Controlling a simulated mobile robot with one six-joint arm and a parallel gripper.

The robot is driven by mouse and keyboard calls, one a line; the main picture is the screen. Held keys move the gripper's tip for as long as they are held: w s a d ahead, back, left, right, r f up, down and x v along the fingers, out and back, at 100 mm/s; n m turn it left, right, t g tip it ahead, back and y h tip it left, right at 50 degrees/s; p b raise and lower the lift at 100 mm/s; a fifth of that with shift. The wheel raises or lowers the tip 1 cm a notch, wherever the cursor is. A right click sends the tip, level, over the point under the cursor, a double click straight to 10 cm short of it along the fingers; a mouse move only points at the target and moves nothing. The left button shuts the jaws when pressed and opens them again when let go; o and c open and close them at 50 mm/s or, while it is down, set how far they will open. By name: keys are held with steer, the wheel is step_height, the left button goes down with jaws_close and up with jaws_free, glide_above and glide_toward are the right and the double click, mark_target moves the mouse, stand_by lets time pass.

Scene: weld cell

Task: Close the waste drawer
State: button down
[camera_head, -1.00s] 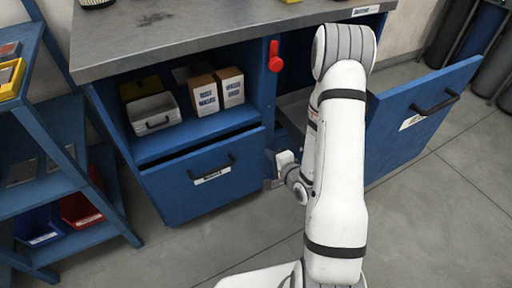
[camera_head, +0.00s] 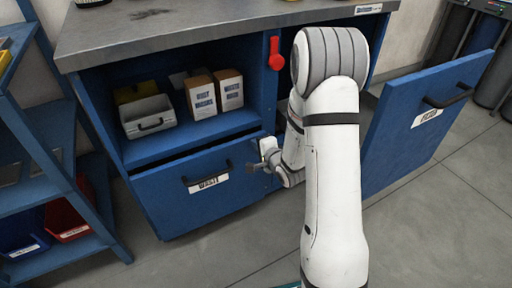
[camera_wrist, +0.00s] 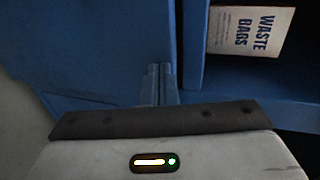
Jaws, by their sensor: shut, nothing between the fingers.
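The waste drawer (camera_head: 165,210) is the blue front with a "WASTE" label, low on the left of the workbench in the head view. It stands slightly out, with a dark gap above its top edge. Its dark bar handle (camera_head: 207,173) is on the upper front. My gripper (camera_head: 252,166) is at the right end of this front, to the right of the handle. Whether it touches the front cannot be told. In the wrist view its two fingers (camera_wrist: 159,84) are together and empty, against a blue surface.
Above the waste drawer, a shelf holds a box labelled waste bags (camera_head: 229,92), another box (camera_head: 200,96) and a grey case (camera_head: 147,117). A red lever (camera_head: 275,53) is on the cabinet. A blue rack (camera_head: 60,170) stands left.

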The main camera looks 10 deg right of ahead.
mark_target(250, 135)
steer(key=shift+w, duration=0.1)
steer(key=w, duration=0.2)
steer(key=w+a, duration=0.1)
steer(key=w, duration=0.1)
steer(key=shift+w+a, duration=0.2)
steer(key=shift+w+r, duration=0.1)
steer(key=shift+r, duration=0.15)
